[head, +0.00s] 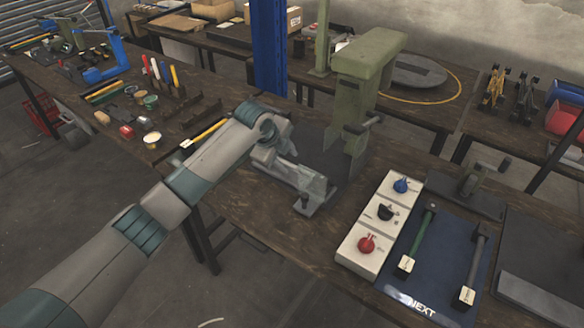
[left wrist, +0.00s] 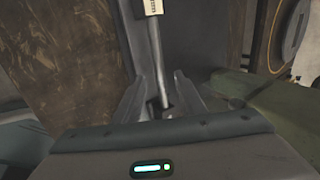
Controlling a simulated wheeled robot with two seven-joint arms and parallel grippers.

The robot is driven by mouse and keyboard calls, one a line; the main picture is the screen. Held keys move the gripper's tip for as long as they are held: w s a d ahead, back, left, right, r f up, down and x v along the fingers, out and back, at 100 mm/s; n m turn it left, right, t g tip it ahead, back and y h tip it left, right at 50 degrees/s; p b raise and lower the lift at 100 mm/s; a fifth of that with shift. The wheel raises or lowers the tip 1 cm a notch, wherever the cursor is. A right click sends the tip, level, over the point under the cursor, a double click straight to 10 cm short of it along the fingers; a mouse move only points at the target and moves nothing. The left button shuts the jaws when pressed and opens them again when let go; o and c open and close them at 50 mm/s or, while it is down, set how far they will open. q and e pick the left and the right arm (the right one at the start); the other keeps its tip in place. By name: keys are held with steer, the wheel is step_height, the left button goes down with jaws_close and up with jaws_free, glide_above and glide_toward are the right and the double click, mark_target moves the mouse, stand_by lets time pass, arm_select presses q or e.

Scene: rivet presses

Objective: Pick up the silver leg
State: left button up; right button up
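A silver leg (left wrist: 155,45), a thin rod with a white tag at its far end, lies on a dark surface in the left wrist view. Its near end is between the two fingers of my left gripper (left wrist: 160,92), which stand apart with a gap on each side of it. In the head view my left gripper (head: 312,198) is low over the bench in front of the green press (head: 362,75); the leg there is mostly hidden by it. A tagged grey leg (head: 476,262) and a tagged green leg (head: 420,236) lie on the blue mat. My right gripper is not in view.
The blue mat (head: 408,288) is marked NEXT. Beside it a white panel (head: 358,258) carries blue, black and red knobs. A blue post (head: 270,45) rises behind my arm. Tools and small containers cover the left bench.

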mark_target(291, 166)
arm_select(q)
steer(key=shift+a+p+x, duration=0.2)
steer(key=shift+p+x, duration=0.55)
steer(key=shift+x, duration=1.6)
jaws_close()
